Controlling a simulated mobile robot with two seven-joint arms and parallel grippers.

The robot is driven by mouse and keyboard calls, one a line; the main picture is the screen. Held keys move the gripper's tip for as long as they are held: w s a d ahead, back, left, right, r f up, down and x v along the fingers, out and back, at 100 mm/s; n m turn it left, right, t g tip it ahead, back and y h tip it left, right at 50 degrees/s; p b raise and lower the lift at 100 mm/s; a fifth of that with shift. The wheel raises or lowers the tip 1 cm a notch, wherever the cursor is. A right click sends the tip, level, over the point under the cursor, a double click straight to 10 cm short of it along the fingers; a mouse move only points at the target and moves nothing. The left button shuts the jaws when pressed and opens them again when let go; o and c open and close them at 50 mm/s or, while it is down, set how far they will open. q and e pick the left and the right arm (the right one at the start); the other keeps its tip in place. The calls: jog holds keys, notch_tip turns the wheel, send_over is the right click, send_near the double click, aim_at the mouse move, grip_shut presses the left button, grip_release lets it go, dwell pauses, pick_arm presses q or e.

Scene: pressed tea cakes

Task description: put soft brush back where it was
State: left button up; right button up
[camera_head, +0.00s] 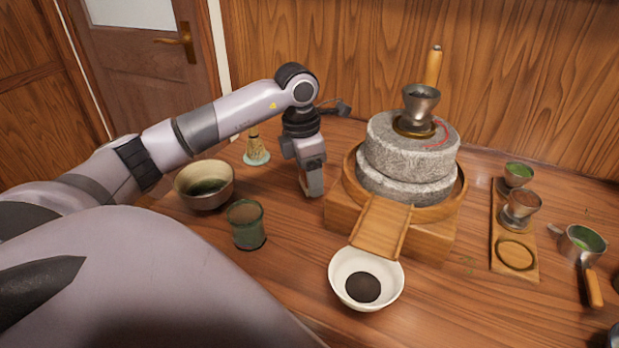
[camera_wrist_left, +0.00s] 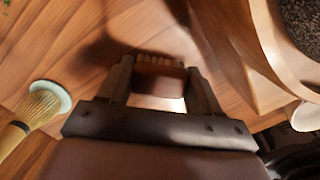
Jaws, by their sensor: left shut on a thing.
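My left gripper (camera_head: 313,188) points down close above the table, left of the stone mill (camera_head: 408,155). In the left wrist view the gripper (camera_wrist_left: 160,82) is shut on a brown piece with a ridged, pale edge, which looks like the soft brush (camera_wrist_left: 158,70). The brush lies between the two fingers. In the head view I cannot make it out, as the gripper hides it. I cannot tell whether it touches the table. My right gripper is not in view.
A bamboo whisk (camera_head: 254,145) on a pale stand, a tea bowl (camera_head: 205,183) and a green cup (camera_head: 246,224) stand left of the gripper. A white bowl (camera_head: 366,277) is under the mill's wooden spout (camera_head: 382,226). A wooden tray (camera_head: 497,243) with cups lies at the right.

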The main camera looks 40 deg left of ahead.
aim_at(303, 173)
pick_arm(q)
jog(key=shift+f, duration=0.65)
jog(key=shift+f, duration=0.15)
jog(key=o, duration=0.9)
jog(key=shift+o, duration=0.2)
notch_tip(303, 173, up, 12)
jog(key=s, duration=0.1)
jog(key=shift+s+a, duration=0.15)
jog(key=shift+a, duration=0.15)
